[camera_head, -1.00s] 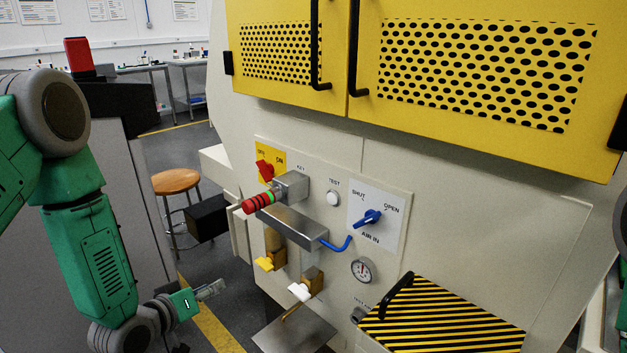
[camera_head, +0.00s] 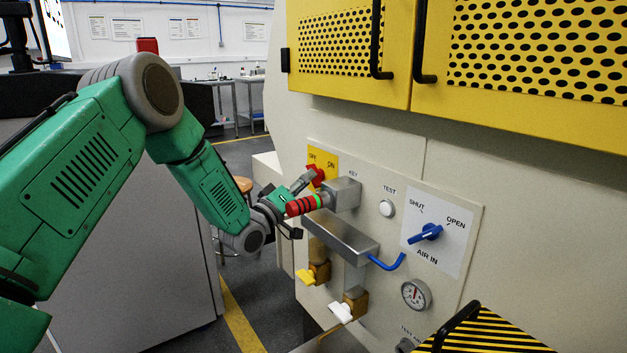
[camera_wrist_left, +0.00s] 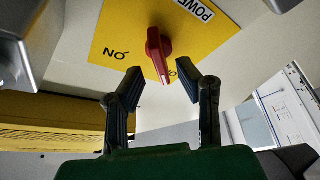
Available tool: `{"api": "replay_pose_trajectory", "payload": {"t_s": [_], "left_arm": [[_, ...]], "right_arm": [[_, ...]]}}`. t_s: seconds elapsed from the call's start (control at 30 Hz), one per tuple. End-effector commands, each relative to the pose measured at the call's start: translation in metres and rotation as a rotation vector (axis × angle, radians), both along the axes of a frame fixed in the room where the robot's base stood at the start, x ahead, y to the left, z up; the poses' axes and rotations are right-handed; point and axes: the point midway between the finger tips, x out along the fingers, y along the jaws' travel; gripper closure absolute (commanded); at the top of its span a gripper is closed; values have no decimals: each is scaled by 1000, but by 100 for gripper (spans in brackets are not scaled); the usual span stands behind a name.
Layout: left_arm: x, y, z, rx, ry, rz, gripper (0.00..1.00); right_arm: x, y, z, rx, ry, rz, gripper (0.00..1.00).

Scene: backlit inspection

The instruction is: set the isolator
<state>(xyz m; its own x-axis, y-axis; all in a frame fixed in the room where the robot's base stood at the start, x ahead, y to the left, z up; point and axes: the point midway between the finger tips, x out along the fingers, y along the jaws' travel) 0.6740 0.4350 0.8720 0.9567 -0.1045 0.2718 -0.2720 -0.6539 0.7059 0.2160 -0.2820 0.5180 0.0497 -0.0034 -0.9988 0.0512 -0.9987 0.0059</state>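The isolator is a red rotary knob (camera_head: 317,176) on a yellow plate marked OFF and ON, on the upper left of the machine's panel. In the left wrist view the red knob (camera_wrist_left: 158,55) shows upside down, just beyond and between my fingertips. One end of its handle points down in that view, toward partly hidden lettering. My left gripper (camera_wrist_left: 161,84) is open and empty, its fingers apart and not visibly touching the knob. My right gripper is not in view.
Below are a metal box (camera_head: 345,240), yellow and white valve handles, and a blue AIR IN handle (camera_head: 426,232). A wooden stool (camera_head: 243,185) stands behind my arm.

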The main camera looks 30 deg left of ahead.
Motion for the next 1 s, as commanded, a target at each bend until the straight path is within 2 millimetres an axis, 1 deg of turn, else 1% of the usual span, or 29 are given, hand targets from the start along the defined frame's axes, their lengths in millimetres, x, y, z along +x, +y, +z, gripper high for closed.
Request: {"api": "replay_pose_trajectory", "payload": {"t_s": [0.03, 0.1, 0.2, 0.33, 0.57, 0.6, 0.63, 0.67, 1.0], "left_arm": [[8, 0, 0, 2, 0, 1, 70], [16, -1, 2, 3, 0, 0, 70], [23, -2, 5, 1, 1, 0, 70], [27, -3, 7, 0, 2, 1, 70], [27, -4, 8, 1, 2, 1, 70], [27, -4, 8, 1, 2, 1, 84], [27, -4, 8, 1, 2, 1, 94], [27, -4, 8, 1, 2, 1, 100], [27, -2, 6, 17, -3, 1, 100]], "right_arm": [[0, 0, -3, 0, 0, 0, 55], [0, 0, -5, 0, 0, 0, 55], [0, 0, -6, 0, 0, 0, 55], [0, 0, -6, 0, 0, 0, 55], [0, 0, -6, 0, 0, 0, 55], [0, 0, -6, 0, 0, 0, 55], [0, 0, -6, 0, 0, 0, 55], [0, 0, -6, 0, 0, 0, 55], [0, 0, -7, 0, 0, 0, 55]]}}
